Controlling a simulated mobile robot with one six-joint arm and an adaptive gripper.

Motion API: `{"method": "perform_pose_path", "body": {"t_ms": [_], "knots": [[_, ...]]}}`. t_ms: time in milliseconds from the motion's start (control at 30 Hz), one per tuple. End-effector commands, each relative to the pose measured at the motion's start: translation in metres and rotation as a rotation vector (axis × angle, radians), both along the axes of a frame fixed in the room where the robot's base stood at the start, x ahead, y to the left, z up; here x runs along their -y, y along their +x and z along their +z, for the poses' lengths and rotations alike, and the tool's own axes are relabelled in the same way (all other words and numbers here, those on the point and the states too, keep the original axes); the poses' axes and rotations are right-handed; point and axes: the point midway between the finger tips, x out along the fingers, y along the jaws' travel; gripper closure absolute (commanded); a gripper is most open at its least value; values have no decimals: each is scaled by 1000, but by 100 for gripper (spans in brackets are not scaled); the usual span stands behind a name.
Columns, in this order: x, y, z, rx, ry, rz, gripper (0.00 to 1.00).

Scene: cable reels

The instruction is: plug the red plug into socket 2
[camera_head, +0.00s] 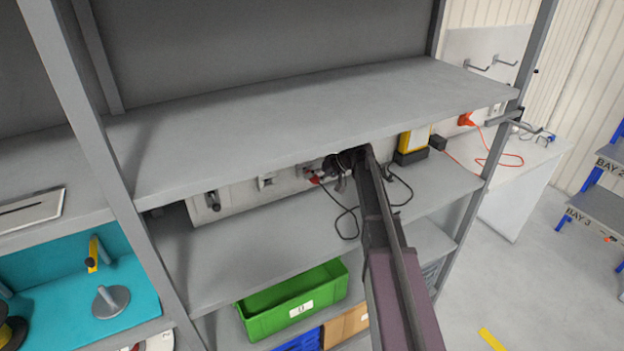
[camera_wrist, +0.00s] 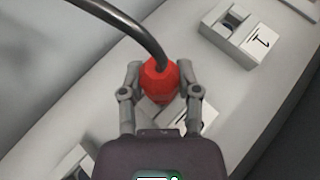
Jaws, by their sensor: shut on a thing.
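The red plug (camera_wrist: 158,80) is between the two fingers of my gripper (camera_wrist: 161,72) in the wrist view, with a thick dark cable running from its back to the upper left. In the head view a bit of the red plug (camera_head: 314,180) shows beside my gripper (camera_head: 335,172), under the upper shelf. A white socket block (camera_wrist: 172,112) lies just behind the plug, mostly hidden by plug and gripper; I cannot read its number or tell whether the plug touches it. Another socket block (camera_wrist: 235,30) with a dark opening and a marked label is at upper right.
The white socket panel (camera_head: 240,197) stands on the middle shelf, close under the upper shelf (camera_head: 300,105). A black cable (camera_head: 347,222) loops over the middle shelf. A yellow-and-black device (camera_head: 411,146) stands to the right. A green bin (camera_head: 293,300) is below.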

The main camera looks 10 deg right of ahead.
Motion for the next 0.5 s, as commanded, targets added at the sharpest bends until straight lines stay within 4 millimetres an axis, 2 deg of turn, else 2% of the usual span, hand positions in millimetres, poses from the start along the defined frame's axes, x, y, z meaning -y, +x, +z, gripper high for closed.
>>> {"method": "perform_pose_path", "body": {"t_ms": [500], "knots": [[-1, 5, 0, 0, 0, 0, 100]]}}
